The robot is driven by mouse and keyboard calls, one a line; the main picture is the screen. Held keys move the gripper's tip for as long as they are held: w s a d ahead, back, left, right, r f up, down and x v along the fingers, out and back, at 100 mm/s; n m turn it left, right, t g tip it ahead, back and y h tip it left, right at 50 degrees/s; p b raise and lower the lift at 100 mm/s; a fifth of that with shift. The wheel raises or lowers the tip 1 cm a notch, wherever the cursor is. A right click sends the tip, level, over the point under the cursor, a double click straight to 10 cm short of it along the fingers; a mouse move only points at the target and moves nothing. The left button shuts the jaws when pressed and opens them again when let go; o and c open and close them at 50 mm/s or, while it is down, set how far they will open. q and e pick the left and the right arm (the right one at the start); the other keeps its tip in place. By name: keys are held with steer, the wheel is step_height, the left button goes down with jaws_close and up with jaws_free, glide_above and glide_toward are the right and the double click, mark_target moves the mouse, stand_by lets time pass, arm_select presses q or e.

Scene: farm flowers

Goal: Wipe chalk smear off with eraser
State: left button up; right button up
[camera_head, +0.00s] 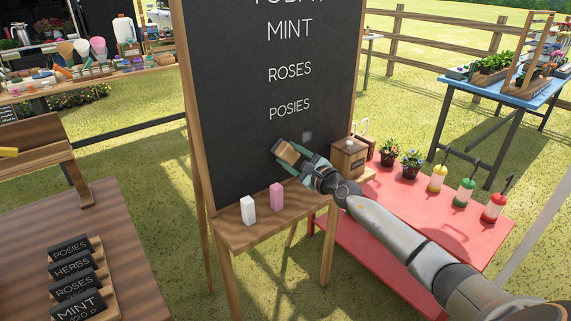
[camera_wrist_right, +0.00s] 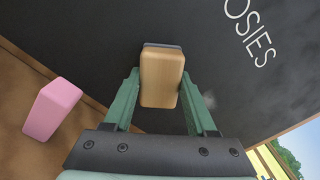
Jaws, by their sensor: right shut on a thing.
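A chalkboard (camera_head: 240,120) on a wooden easel carries the words MINT, ROSES and POSIES. A faint pale chalk smear (camera_head: 307,136) lies below POSIES; it also shows in the right wrist view (camera_wrist_right: 208,98), just right of the right finger. My right gripper (camera_head: 290,156) is shut on a wooden eraser (camera_wrist_right: 161,80). The eraser's dark felt side faces the board, left of and a little below the smear in the head view. It is at or very near the board; contact is hard to tell. My left gripper is in neither view.
A white block (camera_head: 248,210) and a pink block (camera_head: 277,196) stand on the easel's ledge (camera_head: 262,226). A wooden box (camera_head: 348,160) stands right of my gripper. A red table (camera_head: 395,205) holds potted flowers and several bottles. Small signs stand on a brown table (camera_head: 125,235) at left.

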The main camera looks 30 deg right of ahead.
steer(key=shift+w+d+r+b, duration=0.1)
steer(key=shift+d+b, duration=0.3)
steer(key=shift+d, duration=0.35)
steer(key=d+b, duration=0.3)
steer(key=b, duration=0.1)
steer(key=shift+w+d+b, duration=0.1)
steer(key=shift+d+b, duration=0.2)
steer(key=shift+b, duration=0.05)
